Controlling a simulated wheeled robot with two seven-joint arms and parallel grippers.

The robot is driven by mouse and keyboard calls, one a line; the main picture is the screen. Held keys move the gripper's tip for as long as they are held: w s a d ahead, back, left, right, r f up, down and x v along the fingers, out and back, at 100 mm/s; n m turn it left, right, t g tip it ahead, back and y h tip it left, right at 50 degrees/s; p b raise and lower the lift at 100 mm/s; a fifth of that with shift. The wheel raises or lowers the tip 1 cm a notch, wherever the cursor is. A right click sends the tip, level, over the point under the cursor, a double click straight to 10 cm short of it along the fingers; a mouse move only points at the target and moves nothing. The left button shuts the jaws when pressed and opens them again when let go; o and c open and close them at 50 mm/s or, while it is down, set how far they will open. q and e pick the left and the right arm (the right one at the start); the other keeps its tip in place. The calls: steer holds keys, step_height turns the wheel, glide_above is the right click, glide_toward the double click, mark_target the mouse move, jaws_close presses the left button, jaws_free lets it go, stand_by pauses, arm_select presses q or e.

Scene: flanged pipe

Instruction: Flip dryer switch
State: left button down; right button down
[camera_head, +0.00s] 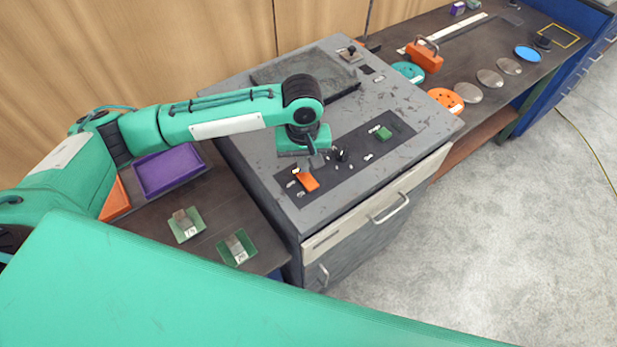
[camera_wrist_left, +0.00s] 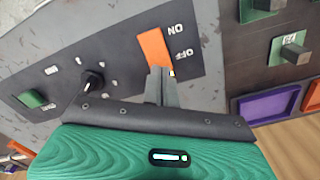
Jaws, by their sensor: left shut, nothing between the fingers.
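The orange dryer switch (camera_head: 308,181) sits on the dark control panel on top of the grey cabinet. In the left wrist view the orange switch (camera_wrist_left: 154,46) has white ON and OFF labels beside it. My left gripper (camera_head: 298,171) points down at the switch, shut and empty. In the left wrist view its closed fingertips (camera_wrist_left: 160,72) are at the OFF end of the switch and overlap its edge. I cannot tell whether they touch it. My right gripper is not in view.
On the same panel are a black knob (camera_head: 341,155) and a green switch (camera_head: 383,132). A dark flat plate (camera_head: 345,88) lies behind. A purple tray (camera_head: 168,172) and green trays with metal parts (camera_head: 186,225) are at left. Discs and an orange-handled part (camera_head: 424,58) lie on the right bench.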

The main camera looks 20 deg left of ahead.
arm_select(q)
steer(key=shift+f, duration=0.95)
stand_by(0.6)
step_height(320, 180, up, 7)
steer(key=p, duration=0.9)
steer(key=shift+r, duration=0.1)
stand_by(0.5)
